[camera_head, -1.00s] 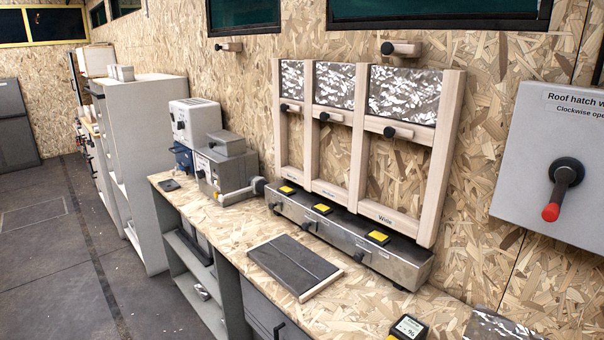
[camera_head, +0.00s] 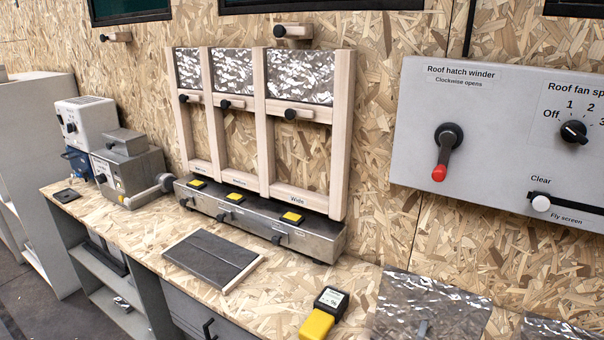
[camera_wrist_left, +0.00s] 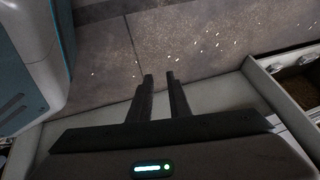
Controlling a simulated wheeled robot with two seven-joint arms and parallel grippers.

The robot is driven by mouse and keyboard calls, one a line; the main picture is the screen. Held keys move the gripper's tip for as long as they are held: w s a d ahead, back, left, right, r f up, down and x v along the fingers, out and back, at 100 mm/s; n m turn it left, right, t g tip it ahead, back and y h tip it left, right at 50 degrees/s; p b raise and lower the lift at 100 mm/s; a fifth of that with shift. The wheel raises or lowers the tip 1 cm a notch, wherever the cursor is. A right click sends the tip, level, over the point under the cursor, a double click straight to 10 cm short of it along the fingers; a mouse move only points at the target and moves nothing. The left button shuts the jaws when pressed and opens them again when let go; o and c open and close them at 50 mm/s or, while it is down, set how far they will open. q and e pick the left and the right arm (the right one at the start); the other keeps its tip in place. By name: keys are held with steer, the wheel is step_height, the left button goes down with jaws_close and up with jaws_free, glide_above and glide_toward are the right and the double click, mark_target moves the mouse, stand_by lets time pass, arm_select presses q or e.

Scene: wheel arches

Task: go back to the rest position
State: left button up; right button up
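My left gripper (camera_wrist_left: 160,78) shows only in the left wrist view. Its two dark fingers stand a little apart with nothing between them, above a grey floor (camera_wrist_left: 210,50) with scattered pale flecks. Neither gripper nor arm shows in the head view, and my right gripper is in no view. No object is being held in what I see.
A chipboard bench (camera_head: 130,231) carries a wood-framed rack (camera_head: 340,130), a dark board (camera_head: 212,258) and a yellow-black meter (camera_head: 318,318). A grey control panel (camera_head: 500,110) hangs right. In the wrist view, a pale ledge (camera_wrist_left: 225,92) and an open compartment (camera_wrist_left: 300,88) lie near the gripper.

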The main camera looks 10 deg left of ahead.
arm_select(q)
steer(key=d+n+h, duration=0.1)
steer(key=d, duration=1.7)
steer(key=shift+f+n+h, duration=0.3)
steer(key=shift+h, duration=0.1)
steer(key=shift+s, duration=0.1)
stand_by(1.0)
